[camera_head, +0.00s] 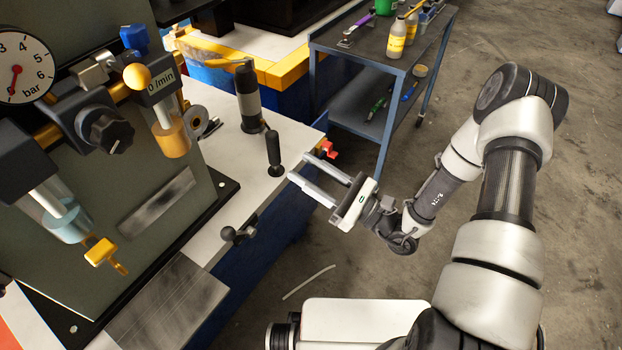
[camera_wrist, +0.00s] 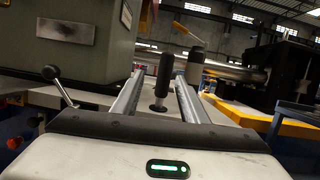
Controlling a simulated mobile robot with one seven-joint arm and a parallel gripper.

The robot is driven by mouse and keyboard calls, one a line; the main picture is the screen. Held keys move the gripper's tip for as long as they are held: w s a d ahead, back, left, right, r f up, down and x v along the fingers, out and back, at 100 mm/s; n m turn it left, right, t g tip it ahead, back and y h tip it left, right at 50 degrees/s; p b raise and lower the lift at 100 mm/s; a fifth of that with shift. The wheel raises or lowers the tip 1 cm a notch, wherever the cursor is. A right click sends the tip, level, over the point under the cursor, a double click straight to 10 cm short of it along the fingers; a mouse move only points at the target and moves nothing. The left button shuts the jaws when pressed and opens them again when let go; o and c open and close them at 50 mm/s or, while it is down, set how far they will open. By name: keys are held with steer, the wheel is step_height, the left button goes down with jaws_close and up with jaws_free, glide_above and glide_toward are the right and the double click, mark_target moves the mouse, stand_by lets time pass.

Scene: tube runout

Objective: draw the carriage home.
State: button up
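An upright black handle (camera_head: 273,150) stands on a small round foot on the pale bench top, near its right edge. In the wrist view this handle (camera_wrist: 163,78) shows ahead, framed between my fingers. I cannot tell for sure which part is the carriage; no label shows it. My gripper (camera_head: 300,167) is open and empty, its two long fingers pointing left toward the handle. The fingertips stop short of the handle, with a small gap seen from the head. In the wrist view my gripper (camera_wrist: 159,82) has its fingers spread apart.
A thicker black cylinder with a yellow lever (camera_head: 248,98) stands behind the handle. A ball-ended crank (camera_head: 238,234) sticks out at the bench front. The grey machine with gauge (camera_head: 18,72) fills the left. A blue cart (camera_head: 375,55) with bottles stands behind; floor right is open.

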mark_target(279, 150)
steer(key=shift+m+t, duration=0.5)
steer(key=x, duration=0.2)
steer(key=f+x, duration=0.1)
steer(key=x, duration=0.2)
steer(key=w+p+x, duration=0.1)
steer(key=x, duration=0.2)
steer(key=shift+f, duration=0.2)
steer(key=shift+h, duration=0.3)
jaws_close()
